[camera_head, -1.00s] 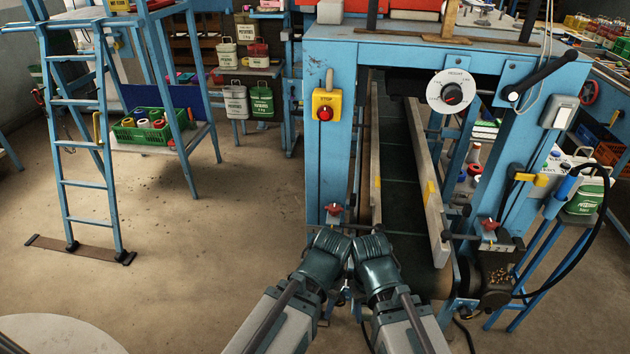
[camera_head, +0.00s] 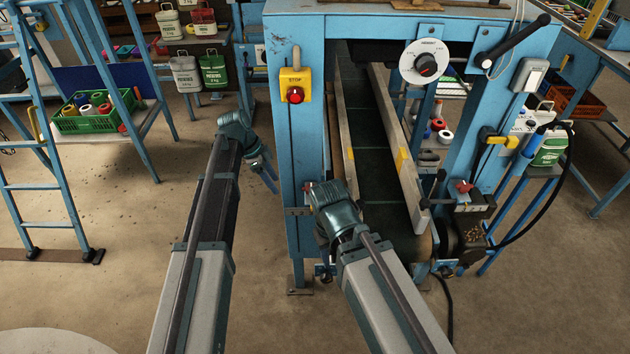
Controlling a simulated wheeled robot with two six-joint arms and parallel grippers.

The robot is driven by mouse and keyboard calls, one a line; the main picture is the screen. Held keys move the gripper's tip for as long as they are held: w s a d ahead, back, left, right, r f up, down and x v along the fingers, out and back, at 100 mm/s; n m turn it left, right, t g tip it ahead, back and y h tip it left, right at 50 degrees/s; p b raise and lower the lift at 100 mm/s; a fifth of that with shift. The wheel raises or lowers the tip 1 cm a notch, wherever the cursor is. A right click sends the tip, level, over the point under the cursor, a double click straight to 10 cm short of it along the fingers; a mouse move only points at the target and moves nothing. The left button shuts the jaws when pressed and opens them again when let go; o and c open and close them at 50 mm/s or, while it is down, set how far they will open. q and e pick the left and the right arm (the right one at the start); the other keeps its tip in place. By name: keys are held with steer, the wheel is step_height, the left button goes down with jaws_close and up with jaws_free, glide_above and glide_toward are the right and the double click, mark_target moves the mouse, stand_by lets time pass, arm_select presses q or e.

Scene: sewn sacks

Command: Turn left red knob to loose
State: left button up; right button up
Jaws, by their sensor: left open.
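The left red knob (camera_head: 307,186) sits low on the left blue post of the machine, at the left side of the conveyor. Only a small part of it shows, because my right gripper (camera_head: 328,205) is in front of it or close beside it. I cannot tell whether they touch. The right gripper's fingers are hidden behind its own body. My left gripper (camera_head: 266,181) is open and empty, left of the post, with its fingers pointing down and to the right. It is apart from the knob.
A second red knob (camera_head: 463,187) is on the conveyor's right side. A yellow stop box (camera_head: 295,86) with a red button and a white dial (camera_head: 427,63) are above. The conveyor belt (camera_head: 372,150) runs between wooden rails. Floor left of the post is free.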

arm_select(q)
steer(key=w+a+m, duration=0.1)
steer(key=w, duration=0.1)
glide_above(313, 187)
steer(key=shift+s+a+r, duration=0.1)
steer(key=shift+a+r, duration=0.2)
steer(key=shift+a, duration=0.15)
steer(key=b+x, duration=0.3)
steer(key=shift+f, duration=0.4)
steer(key=shift+d+f+b, duration=0.3)
steer(key=shift+f+b, duration=0.25)
steer(key=shift+b, duration=0.2)
jaws_close()
